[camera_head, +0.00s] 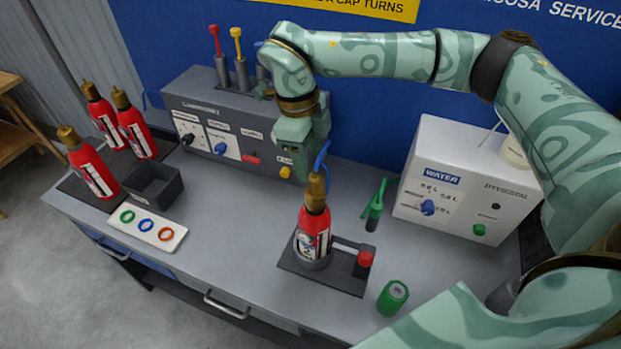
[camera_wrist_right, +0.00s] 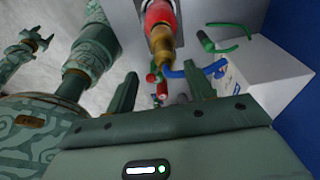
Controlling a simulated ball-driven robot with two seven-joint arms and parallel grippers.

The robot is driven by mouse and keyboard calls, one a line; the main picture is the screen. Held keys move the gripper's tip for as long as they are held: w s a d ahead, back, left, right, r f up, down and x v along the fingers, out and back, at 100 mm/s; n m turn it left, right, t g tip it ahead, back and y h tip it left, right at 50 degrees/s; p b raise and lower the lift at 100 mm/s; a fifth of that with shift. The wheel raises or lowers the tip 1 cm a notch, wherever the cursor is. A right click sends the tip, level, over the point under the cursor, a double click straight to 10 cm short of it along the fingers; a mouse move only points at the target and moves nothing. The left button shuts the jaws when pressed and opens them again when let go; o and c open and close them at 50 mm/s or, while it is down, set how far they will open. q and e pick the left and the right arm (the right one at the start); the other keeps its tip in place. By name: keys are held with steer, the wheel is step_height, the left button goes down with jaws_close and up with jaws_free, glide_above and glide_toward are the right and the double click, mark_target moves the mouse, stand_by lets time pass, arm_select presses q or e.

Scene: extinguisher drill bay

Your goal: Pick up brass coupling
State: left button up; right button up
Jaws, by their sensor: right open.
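The brass coupling (camera_head: 316,190) is the gold-coloured fitting on top of a red extinguisher (camera_head: 312,232), which stands upright in a dark holder on the bench. In the right wrist view the brass coupling (camera_wrist_right: 162,42) shows beyond the fingers, with a blue hose (camera_wrist_right: 195,70) beside it. My right gripper (camera_head: 308,168) is just above the coupling in the head view, partly hiding it and the blue hose. Its two fingers are spread apart in the wrist view (camera_wrist_right: 160,88), with no grip on the coupling visible.
A red-ended lever (camera_head: 364,259) sits beside the extinguisher. A white water box (camera_head: 450,190) stands behind. A grey control box (camera_head: 225,125) and several extinguishers (camera_head: 92,170) are at left.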

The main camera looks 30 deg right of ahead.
mark_target(315, 173)
steer(key=shift+s+d+f, duration=0.2)
steer(key=shift+d+f, duration=0.45)
steer(key=shift+f, duration=0.1)
step_height(315, 173, down, 4)
steer(key=shift+a+r+p, duration=0.1)
steer(key=shift+a+p, duration=0.05)
steer(key=shift+p, duration=0.45)
steer(key=shift+f, duration=0.3)
arm_select(q)
steer(key=d, duration=0.1)
steer(key=d+r, duration=0.1)
steer(key=shift+w+d+r, duration=0.1)
steer(key=shift+d+r, duration=0.1)
steer(key=shift+d, duration=0.1)
arm_select(e)
steer(key=shift+d, duration=0.25)
arm_select(q)
steer(key=shift+a, duration=0.1)
arm_select(e)
steer(key=shift+a, duration=0.1)
steer(key=c, duration=1.1)
